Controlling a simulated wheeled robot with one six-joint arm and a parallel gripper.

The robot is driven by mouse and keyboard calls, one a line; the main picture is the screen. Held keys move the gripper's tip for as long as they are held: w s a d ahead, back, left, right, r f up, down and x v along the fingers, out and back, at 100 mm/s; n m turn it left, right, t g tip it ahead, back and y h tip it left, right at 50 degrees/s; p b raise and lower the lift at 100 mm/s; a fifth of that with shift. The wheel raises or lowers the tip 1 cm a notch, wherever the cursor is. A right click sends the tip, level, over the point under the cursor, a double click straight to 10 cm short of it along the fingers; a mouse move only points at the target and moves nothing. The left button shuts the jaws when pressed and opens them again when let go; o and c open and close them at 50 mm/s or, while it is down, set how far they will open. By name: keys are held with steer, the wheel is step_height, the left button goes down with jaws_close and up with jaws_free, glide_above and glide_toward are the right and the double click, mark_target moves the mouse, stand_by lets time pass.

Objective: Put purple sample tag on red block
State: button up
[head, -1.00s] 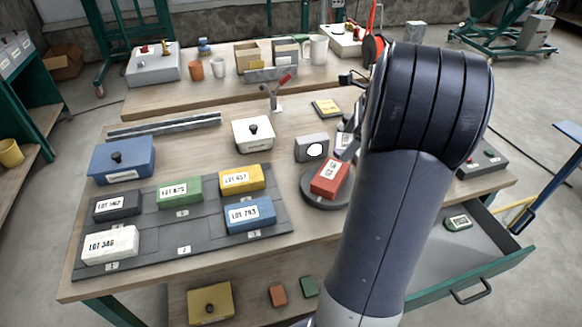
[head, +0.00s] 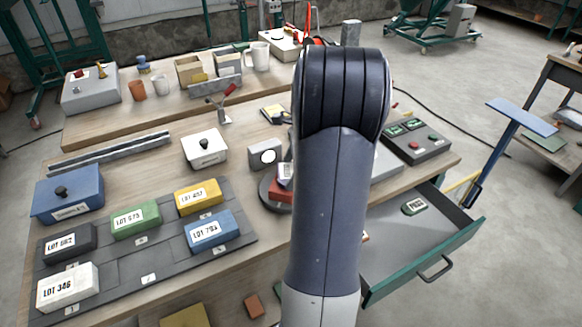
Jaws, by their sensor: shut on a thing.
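The red block (head: 280,191) sits on a dark round stand (head: 267,197) right of the slotted board. My arm covers its right side. A small white and dark piece (head: 286,173) shows at the block's upper edge beside my arm. I cannot tell what it is or whether it touches the block. No purple sample tag can be made out. My gripper is hidden behind my own arm, which fills the middle of the head view.
A grey board (head: 120,262) holds several labelled blocks at left. A grey box with a white disc (head: 265,154) stands behind the red block. A control box (head: 415,142) stands at the table's right edge.

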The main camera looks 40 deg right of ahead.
steer(key=shift+f, duration=0.15)
steer(key=o, duration=0.9)
steer(key=v, duration=1.2)
steer(key=shift+r, duration=0.25)
steer(key=shift+a, duration=0.1)
